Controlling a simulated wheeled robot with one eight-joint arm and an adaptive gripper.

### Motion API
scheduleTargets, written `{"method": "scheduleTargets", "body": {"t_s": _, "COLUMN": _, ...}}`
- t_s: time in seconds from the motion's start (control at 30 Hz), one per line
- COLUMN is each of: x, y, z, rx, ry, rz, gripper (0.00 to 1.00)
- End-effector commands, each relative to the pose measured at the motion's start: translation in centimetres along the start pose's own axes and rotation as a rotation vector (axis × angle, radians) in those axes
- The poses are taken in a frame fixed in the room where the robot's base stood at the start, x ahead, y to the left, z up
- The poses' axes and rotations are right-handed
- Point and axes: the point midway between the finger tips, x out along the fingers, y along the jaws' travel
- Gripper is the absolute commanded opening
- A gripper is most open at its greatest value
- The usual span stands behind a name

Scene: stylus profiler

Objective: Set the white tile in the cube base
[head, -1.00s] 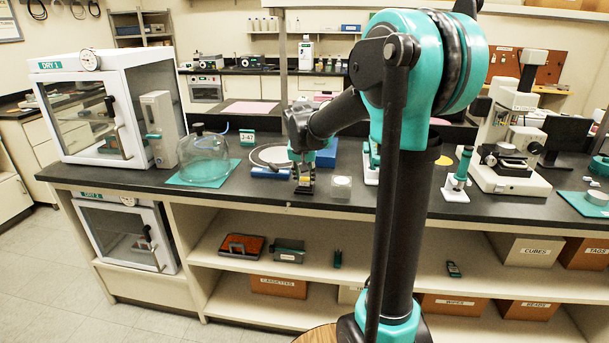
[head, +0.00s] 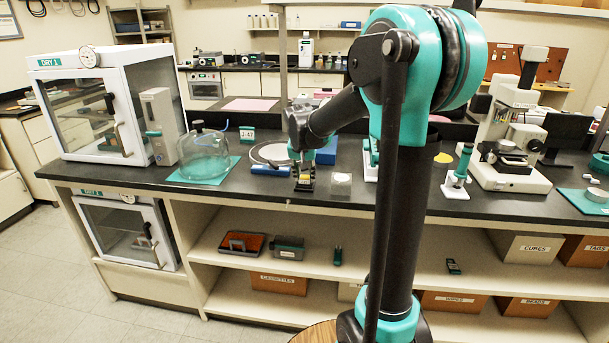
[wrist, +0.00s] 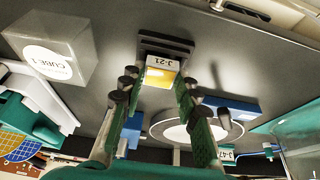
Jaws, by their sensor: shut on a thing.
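My gripper (head: 304,182) is low over the bench, pointing down. In the wrist view its two green-padded fingers (wrist: 156,88) are shut on a small tile (wrist: 160,76) with a yellow face and a white strip marked J-21. The tile stands on edge between the fingertips, right at a dark stepped block (wrist: 166,44); whether it touches the block I cannot tell. No plainly white tile shows apart from this one. A clear cube (head: 341,184) stands just right of the gripper; in the wrist view it (wrist: 50,50) bears a white round label reading CUBE 1.
A glass dome (head: 205,155) stands on a green mat further left. A teal-and-white stand (head: 458,178) is to the right. The bench's front edge is close.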

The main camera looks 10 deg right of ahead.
Motion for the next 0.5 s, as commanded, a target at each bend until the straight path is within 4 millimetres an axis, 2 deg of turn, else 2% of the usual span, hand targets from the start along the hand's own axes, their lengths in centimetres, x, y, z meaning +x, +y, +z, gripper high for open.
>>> {"method": "scheduleTargets", "body": {"t_s": 0.5, "x": 0.52, "y": 0.0, "z": 0.21, "rx": 0.0, "ry": 0.0, "rz": 0.0, "gripper": 0.0}}
